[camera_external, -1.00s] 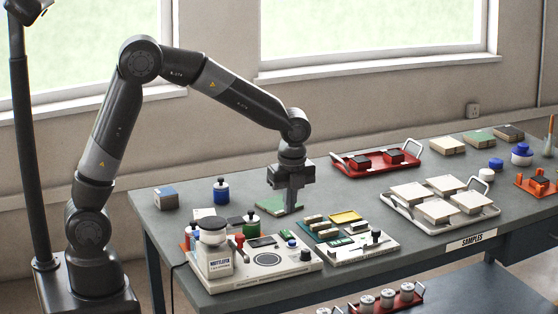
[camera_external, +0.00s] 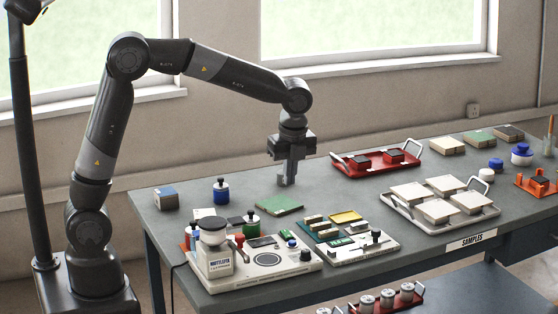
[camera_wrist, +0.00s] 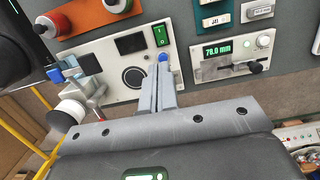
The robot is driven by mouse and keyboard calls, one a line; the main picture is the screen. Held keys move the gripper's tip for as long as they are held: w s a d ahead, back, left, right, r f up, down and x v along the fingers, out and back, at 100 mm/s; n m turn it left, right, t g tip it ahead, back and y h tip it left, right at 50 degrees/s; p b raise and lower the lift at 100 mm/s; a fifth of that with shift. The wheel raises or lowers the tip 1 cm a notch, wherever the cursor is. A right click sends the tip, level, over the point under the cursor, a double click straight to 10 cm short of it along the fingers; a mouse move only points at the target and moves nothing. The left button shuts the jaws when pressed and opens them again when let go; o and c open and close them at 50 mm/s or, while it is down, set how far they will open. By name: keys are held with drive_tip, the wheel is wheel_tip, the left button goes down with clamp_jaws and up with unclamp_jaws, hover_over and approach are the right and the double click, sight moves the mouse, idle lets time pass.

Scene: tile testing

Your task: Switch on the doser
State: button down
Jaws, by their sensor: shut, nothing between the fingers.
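The doser (camera_external: 268,262) is a white, flat unit at the front left of the table, with a labelled jar (camera_external: 215,255) on its left end. The display looks blank; I cannot tell the rocker's position. My gripper (camera_external: 287,182) is shut and empty, above the table behind the doser. In the wrist view its fingertips (camera_wrist: 163,72) overlap the panel near the blue button.
A slide gauge (camera_wrist: 230,55) reading 78.0 mm lies right of the doser. A green tile (camera_external: 280,205) lies below my gripper. A red tray (camera_external: 352,173) and a white tray (camera_external: 467,222) stand to the right. Small bottles stand behind the doser.

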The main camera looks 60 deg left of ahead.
sight(285, 231)
drive_tip(key=shift+a, duration=0.15)
drive_tip(key=f, duration=0.4)
drive_tip(key=a+f, duration=0.1)
drive_tip(key=f, duration=0.4)
drive_tip(key=a+f, duration=0.1)
drive_tip(key=f, duration=0.3)
drive_tip(key=shift+f, duration=0.4)
drive_tip(key=shift+a+f, duration=0.1)
drive_tip(key=shift+f, duration=0.05)
drive_tip(key=shift+f+h, duration=0.1)
drive_tip(key=shift+h, duration=0.2)
